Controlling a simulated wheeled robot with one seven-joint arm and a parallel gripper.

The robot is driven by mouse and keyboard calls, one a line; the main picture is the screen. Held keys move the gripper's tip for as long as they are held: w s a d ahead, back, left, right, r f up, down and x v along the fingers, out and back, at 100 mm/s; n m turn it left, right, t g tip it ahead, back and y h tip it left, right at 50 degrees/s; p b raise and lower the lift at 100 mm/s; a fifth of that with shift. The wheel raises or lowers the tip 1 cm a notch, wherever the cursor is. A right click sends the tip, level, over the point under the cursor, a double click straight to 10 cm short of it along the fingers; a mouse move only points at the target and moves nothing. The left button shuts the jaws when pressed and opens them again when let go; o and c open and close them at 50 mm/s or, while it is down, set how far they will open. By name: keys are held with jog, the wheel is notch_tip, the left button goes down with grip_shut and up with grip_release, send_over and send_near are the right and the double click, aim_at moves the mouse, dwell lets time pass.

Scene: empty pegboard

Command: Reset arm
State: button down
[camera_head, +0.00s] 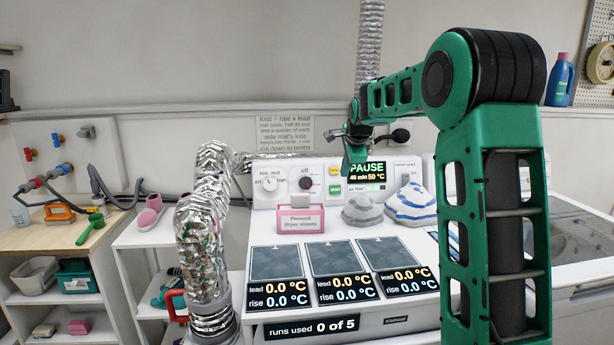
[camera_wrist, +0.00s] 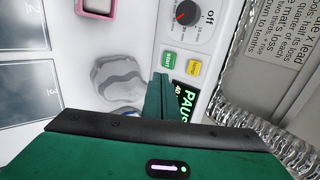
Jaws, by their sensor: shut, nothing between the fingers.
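My green arm rises at the right in the head view and bends over toward the back panel. My gripper (camera_head: 354,152) hangs in front of the dryer's control panel (camera_head: 262,188), partly covering the left part of the PAUSE display (camera_head: 367,175). In the wrist view my gripper (camera_wrist: 158,82) has its green fingers together, with nothing between them. It appears above the panel, beside the green start button (camera_wrist: 170,57) and the yellow button (camera_wrist: 194,67). The grey folded cloth (camera_wrist: 118,80) lies apart from the fingers, on the white dryer top.
A blue-striped cloth (camera_head: 410,203) and a pink-framed sign (camera_head: 301,222) stand near the panel. Three dark mats (camera_head: 333,258) lie in front. A silver duct (camera_head: 204,240) rises at the left. A wooden-topped shelf (camera_head: 40,236) holds tools. A blue bottle (camera_head: 560,80) stands at upper right.

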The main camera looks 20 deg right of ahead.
jog(key=s+a+f+n+g, duration=0.2)
jog(key=s+a+f+n, duration=0.1)
jog(key=s, duration=1.4)
jog(key=s+a+f+n+g+y, duration=0.1)
jog(key=s+a+f+n+g, duration=0.2)
jog(key=s, duration=1.4)
jog(key=s+a+f+n+g+y, duration=0.1)
jog(key=s+f+n, duration=0.7)
jog(key=s, duration=0.9)
jog(key=shift+s+a+f+n+g, duration=0.2)
jog(key=shift+s+a+n+g, duration=0.2)
jog(key=shift+a+g, duration=0.55)
jog(key=shift+w+a+t, duration=0.15)
jog(key=shift+a+t, duration=0.05)
jog(key=shift+t, duration=0.05)
jog(key=shift+w+f, duration=0.25)
jog(key=shift+w, duration=0.25)
